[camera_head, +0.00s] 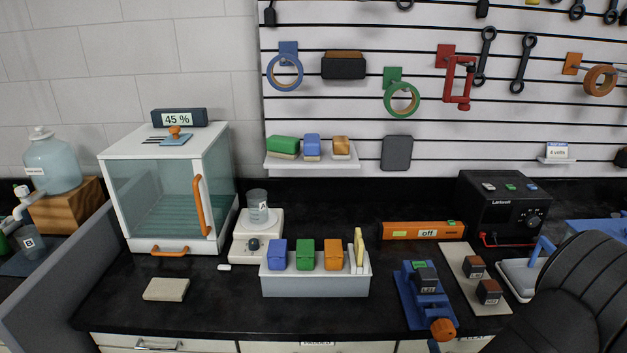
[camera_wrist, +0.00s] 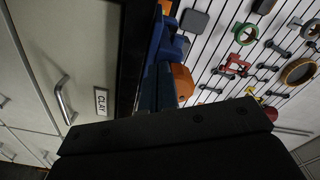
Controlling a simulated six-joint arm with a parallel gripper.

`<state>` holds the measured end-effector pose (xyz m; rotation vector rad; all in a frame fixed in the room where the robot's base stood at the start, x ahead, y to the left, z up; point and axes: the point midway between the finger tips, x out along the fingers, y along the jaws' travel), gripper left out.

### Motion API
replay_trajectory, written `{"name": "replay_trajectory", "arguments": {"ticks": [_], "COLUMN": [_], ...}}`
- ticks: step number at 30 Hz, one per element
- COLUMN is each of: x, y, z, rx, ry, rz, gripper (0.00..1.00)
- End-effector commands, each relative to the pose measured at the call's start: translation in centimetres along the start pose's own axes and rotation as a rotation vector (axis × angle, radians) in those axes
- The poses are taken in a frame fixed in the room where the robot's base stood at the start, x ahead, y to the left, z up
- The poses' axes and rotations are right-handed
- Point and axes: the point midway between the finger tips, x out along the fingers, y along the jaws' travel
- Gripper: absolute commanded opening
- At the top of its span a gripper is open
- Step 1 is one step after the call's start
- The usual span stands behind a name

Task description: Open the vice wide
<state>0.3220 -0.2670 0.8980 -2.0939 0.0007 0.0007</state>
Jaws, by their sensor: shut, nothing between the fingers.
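The blue vice (camera_head: 411,297) stands near the front edge of the dark bench, right of centre. It has a green-topped part, a dark grey block at its jaws and an orange knob (camera_head: 443,329) at its front end. I cannot tell how wide its jaws stand. In the wrist view the orange knob (camera_wrist: 183,80) shows just right of my gripper's fingers, with blue vice parts (camera_wrist: 180,46) beyond. My gripper (camera_wrist: 158,88) is shut and empty, its dark fingers close beside the knob. Whether they touch it is unclear. In the head view the fingers are mostly out of sight.
A beige board (camera_head: 470,297) with two dark brown blocks lies right of the vice. A grey rack (camera_head: 315,284) with coloured blocks stands to its left. An orange level (camera_head: 422,231) and a black power supply (camera_head: 505,213) are behind. My black arm covers the right front.

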Motion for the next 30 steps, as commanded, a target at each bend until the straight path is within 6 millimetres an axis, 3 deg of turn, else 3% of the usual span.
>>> {"name": "replay_trajectory", "arguments": {"ticks": [11,24,30], "x": [-0.2,-5.2,-6.0], "y": [0.2,0.3,0.2], "z": [0.7,0.6,0.7], "rx": [0.0,0.0,0.0], "ry": [0.002,0.005,0.001], "rz": [0.0,0.002,0.0], "gripper": [0.0,0.0,0.0]}}
